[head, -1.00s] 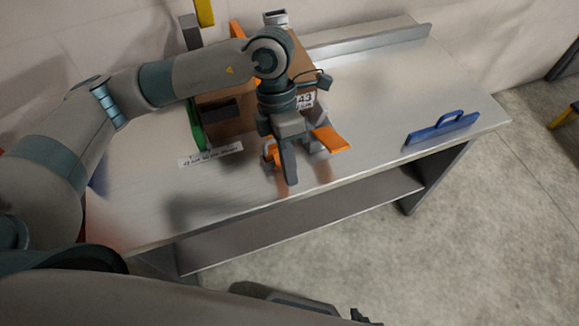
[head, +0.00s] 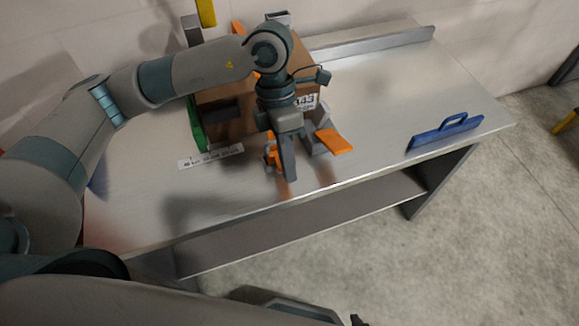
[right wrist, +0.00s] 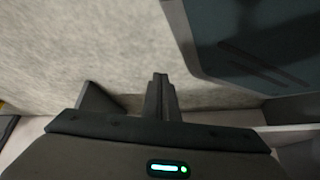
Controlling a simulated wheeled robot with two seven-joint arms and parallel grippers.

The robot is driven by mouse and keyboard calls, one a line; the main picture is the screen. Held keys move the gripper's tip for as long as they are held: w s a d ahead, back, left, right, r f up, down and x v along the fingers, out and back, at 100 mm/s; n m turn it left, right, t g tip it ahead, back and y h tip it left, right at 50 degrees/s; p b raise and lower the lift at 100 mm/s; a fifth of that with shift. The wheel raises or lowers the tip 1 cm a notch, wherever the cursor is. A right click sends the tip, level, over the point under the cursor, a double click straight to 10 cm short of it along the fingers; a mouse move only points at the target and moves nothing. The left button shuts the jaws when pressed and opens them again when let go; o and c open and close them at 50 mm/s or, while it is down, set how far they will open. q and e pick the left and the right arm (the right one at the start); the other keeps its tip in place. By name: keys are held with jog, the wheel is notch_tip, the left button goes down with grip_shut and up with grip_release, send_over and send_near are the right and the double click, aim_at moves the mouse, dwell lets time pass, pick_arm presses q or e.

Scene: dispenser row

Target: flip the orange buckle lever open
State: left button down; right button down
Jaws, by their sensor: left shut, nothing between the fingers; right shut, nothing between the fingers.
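An orange flat lever (head: 334,141) sticks out from a grey bracket (head: 314,143) in front of the brown box. A smaller orange piece (head: 271,157) shows just left of my left gripper; I cannot tell whether it belongs to the same buckle. My left gripper (head: 289,176) is shut and empty. It points down in front of the box, between the two orange parts, and hides what lies behind it. I cannot tell whether it touches either part. My right gripper (right wrist: 160,80) is shut and empty in the right wrist view, away from the buckle.
The brown box (head: 235,120) stands on the metal table (head: 385,85). A green part (head: 196,125) is at its left side, and a white label strip (head: 210,156) lies in front. A blue handle (head: 446,131) is at the table's right edge.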

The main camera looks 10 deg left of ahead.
dwell(0.3)
